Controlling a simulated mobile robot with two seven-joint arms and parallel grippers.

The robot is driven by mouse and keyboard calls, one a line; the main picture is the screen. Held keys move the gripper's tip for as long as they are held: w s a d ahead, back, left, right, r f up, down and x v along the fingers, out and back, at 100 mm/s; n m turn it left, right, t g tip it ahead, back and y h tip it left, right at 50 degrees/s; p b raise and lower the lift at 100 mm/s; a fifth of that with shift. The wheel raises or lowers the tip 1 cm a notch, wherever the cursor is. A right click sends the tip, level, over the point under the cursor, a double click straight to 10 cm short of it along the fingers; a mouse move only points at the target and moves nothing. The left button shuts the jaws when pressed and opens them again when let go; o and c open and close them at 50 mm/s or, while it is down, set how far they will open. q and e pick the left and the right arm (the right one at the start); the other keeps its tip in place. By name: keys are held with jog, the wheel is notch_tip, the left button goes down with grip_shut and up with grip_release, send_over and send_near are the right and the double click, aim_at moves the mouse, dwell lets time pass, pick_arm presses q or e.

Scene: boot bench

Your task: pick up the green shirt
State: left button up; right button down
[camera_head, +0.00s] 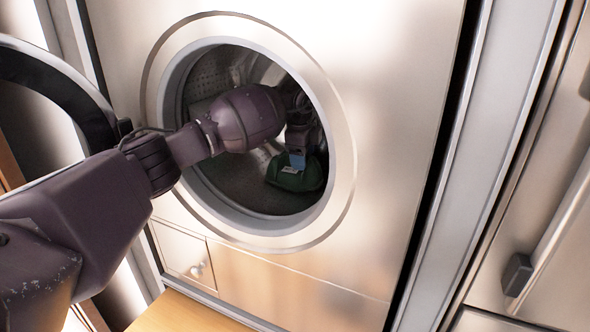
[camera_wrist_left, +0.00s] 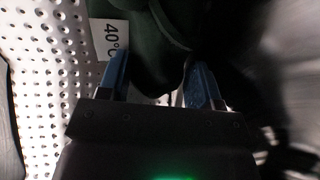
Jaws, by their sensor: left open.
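The green shirt (camera_head: 298,178) lies bunched in the lower part of the washing machine drum, with a white tag on it. In the left wrist view the shirt (camera_wrist_left: 160,28) fills the top middle, and its tag reads 40°C. My left gripper (camera_head: 297,160) reaches through the round door opening and is at the shirt. In the left wrist view its blue fingers (camera_wrist_left: 158,78) stand apart, with green cloth between and just beyond them. The exact depth of the cloth between the fingers is hard to tell. My right gripper is not in view.
The perforated drum wall (camera_wrist_left: 55,60) is close on the left in the wrist view. The round door rim (camera_head: 345,160) surrounds my left arm. The dark-rimmed door (camera_head: 55,85) stands open at the left. A small panel with a knob (camera_head: 197,270) is below.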

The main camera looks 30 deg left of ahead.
pick_arm(q)
jog(key=shift+w+f, duration=0.1)
jog(key=shift+f, duration=0.1)
jog(key=c, duration=0.7)
jog(key=shift+a+r, duration=0.1)
jog(key=shift+c, duration=0.4)
